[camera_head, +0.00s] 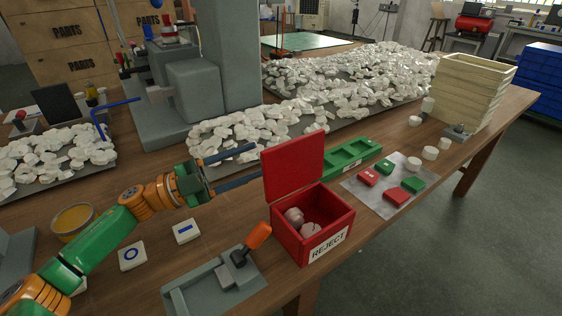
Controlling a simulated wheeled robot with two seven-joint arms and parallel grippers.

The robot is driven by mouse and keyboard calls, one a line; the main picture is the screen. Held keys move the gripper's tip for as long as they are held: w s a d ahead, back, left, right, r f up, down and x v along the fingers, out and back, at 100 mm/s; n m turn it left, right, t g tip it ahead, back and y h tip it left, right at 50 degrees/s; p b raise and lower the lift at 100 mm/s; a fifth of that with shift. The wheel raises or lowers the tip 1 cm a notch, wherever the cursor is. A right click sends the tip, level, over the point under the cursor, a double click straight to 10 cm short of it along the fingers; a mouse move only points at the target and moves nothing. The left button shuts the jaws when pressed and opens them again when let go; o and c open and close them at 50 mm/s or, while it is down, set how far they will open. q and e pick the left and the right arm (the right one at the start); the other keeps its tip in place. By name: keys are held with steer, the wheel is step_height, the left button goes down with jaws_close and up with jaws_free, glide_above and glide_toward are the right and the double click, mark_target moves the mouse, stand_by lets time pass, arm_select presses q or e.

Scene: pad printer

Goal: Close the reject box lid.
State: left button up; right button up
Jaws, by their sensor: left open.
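The red reject box (326,246) stands near the front edge of the table, with a white REJECT label on its front. Its red lid (292,167) stands upright, hinged at the back of the box. Several pale round parts (301,220) lie inside. My left gripper (257,163) is open, its two dark fingers reaching right towards the lid. The lower finger's tip is close to the lid's left edge; I cannot tell whether it touches. The upper finger's tip is behind and left of the lid. My right gripper is not in view.
A grey fixture with an orange-handled clamp (257,236) stands left of the box. A green tray (352,152) lies behind the lid, and a grey mat (388,187) with red and green blocks lies right. The grey printer (192,85) and heaps of white parts (262,125) fill the back.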

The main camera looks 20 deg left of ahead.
mark_target(280, 150)
arm_select(q)
steer(key=p+x, duration=0.1)
steer(key=x, duration=0.5)
steer(key=shift+w+r+p, duration=0.1)
steer(key=shift+r+p, duration=0.1)
steer(key=shift+p, duration=0.15)
steer(key=shift+w+d, duration=0.2)
steer(key=shift+d, duration=0.1)
steer(key=shift+f, duration=0.1)
jaws_close()
stand_by(0.5)
